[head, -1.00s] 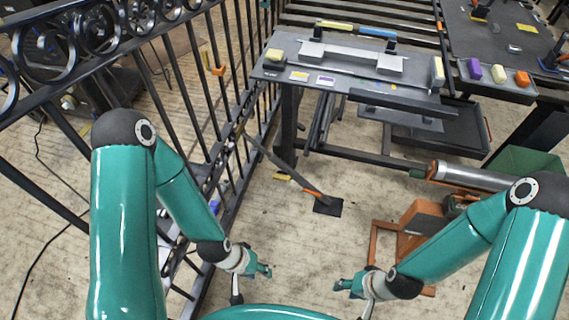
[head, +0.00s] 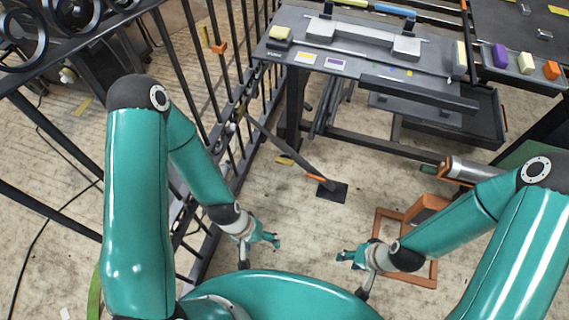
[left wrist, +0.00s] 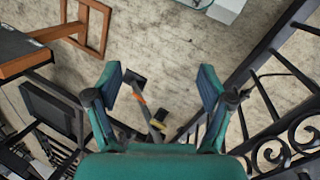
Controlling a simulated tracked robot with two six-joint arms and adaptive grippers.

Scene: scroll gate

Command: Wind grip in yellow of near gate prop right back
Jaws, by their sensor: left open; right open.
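The gate prop (head: 290,155) is a dark slanted bar running from the black scroll gate down to a square black foot plate (head: 332,193). An orange band (head: 315,177) sits low on the bar; it also shows in the left wrist view (left wrist: 139,98). A small yellow piece (head: 285,160) shows close beside the bar, and in the left wrist view (left wrist: 158,124); I cannot tell whether it touches it. My left gripper (head: 276,240) is open and empty, apart from the prop on the near side. My right gripper (head: 341,255) is open and empty, near the orange frame.
The black scroll gate (head: 226,190) stands along the left. A grey workbench (head: 275,62) is beyond the prop, with yellow, purple, cream and orange blocks around the benches. An orange frame (head: 433,262) and a metal roller (head: 470,171) stand at right. Bare floor lies around the foot plate.

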